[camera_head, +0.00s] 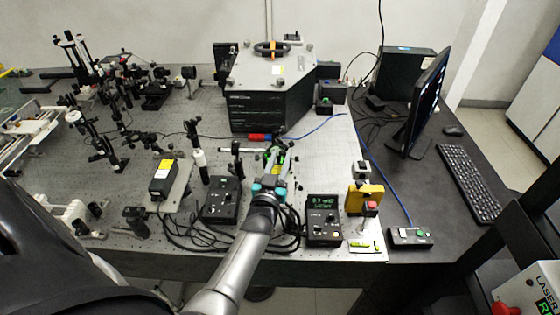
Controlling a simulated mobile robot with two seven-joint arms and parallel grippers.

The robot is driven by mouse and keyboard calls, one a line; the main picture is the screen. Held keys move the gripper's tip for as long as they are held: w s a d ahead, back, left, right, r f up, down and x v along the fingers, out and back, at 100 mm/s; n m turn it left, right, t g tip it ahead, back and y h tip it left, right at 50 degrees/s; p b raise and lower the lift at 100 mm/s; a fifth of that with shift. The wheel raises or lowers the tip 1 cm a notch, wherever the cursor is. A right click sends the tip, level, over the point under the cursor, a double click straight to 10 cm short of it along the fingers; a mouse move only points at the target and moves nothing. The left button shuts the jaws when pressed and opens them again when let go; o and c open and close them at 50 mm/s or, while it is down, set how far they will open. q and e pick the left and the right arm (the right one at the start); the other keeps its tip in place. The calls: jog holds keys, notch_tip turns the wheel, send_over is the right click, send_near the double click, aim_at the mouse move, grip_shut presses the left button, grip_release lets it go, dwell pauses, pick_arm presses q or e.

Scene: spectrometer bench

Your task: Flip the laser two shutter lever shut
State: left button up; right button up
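My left gripper (275,158) is over the front middle of the optical bench. My arm reaches up to it from the bottom of the head view. It is above the bench between two black control boxes and in front of the big black instrument. Its fingertips are small and overlap dark parts and cables, so I cannot tell if they are open or shut. I cannot make out the laser two shutter lever for certain; it may be small or hidden behind the gripper. A black laser-like box with a yellow label (162,178) stands to the left. My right gripper is not in view.
The perforated bench (330,160) carries optics mounts at left and the black instrument (268,95) at the back. Control boxes (222,200) (323,222) flank my gripper. A yellow block (364,198), monitor (416,98) and keyboard (469,183) are right. Cables lie near the front edge.

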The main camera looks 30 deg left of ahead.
pick_arm(q)
jog(key=shift+o, duration=1)
jog(key=shift+s, duration=0.1)
jog(key=shift+s+d+p, duration=0.15)
jog(key=shift+s+p, duration=0.15)
jog(key=p+v, duration=0.3)
jog(key=v, duration=0.3)
jog(key=shift+s+d, duration=0.2)
jog(key=shift+s, duration=0.2)
jog(key=p+v, duration=0.1)
jog(key=v, duration=0.6)
jog(key=shift+s+f, duration=0.2)
jog(key=shift+s, duration=0.05)
jog(key=shift+w+d, duration=0.1)
jog(key=shift+d, duration=0.05)
